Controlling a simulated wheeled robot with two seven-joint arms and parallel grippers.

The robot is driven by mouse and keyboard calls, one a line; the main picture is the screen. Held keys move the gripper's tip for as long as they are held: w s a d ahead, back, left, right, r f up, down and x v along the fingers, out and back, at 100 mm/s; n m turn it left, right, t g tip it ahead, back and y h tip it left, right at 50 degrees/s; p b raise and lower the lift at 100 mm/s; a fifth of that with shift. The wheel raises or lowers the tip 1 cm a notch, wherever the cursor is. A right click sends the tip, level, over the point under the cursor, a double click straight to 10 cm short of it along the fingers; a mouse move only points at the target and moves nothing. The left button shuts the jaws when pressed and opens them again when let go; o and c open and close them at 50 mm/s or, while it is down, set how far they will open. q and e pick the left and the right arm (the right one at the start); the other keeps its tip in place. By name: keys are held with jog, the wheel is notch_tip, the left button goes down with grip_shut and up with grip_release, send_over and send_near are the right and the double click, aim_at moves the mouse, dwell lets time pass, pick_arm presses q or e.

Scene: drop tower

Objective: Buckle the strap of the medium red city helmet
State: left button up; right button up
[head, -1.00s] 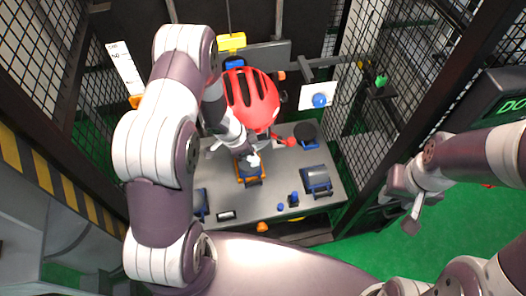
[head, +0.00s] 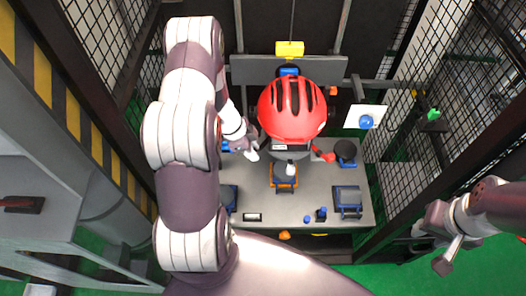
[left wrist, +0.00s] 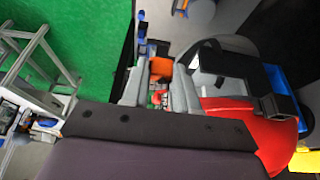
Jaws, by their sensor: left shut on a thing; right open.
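The red helmet (head: 290,112) sits above the middle of the grey table. It also shows at the lower right of the left wrist view (left wrist: 272,138). My left gripper (head: 250,150) is just left of the helmet's lower edge. I cannot tell whether this belongs to the strap, and no strap shows clearly. My right gripper (head: 448,256) is open and empty, far right of the table.
The grey table (head: 268,205) carries an orange cradle (head: 284,184), a blue-and-black block (head: 348,200) and a round black pad (head: 346,149). A yellow block (head: 290,48) hangs behind the helmet. Mesh walls close both sides.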

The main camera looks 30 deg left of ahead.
pick_arm(q)
jog(key=a, duration=0.4)
notch_tip(320, 180, up, 12)
jog(key=p, duration=1.3)
send_over(254, 109)
jog(key=shift+s+a+f+b, duration=0.15)
jog(key=shift+a+f+b, duration=0.15)
jog(key=shift+f, duration=0.25)
jog(key=shift+s+a+f+b, duration=0.15)
jog(key=shift+f+b, duration=0.2)
jog(key=shift+f, duration=0.15)
jog(key=shift+f, duration=0.15)
jog(key=shift+s+a+f, duration=0.1)
jog(key=shift+f, duration=0.1)
jog(key=shift+f+b, duration=0.2)
jog(key=shift+b, duration=0.15)
jog(key=shift+f+b, duration=0.85)
jog(key=shift+f, duration=0.35)
jog(key=shift+f, duration=0.2)
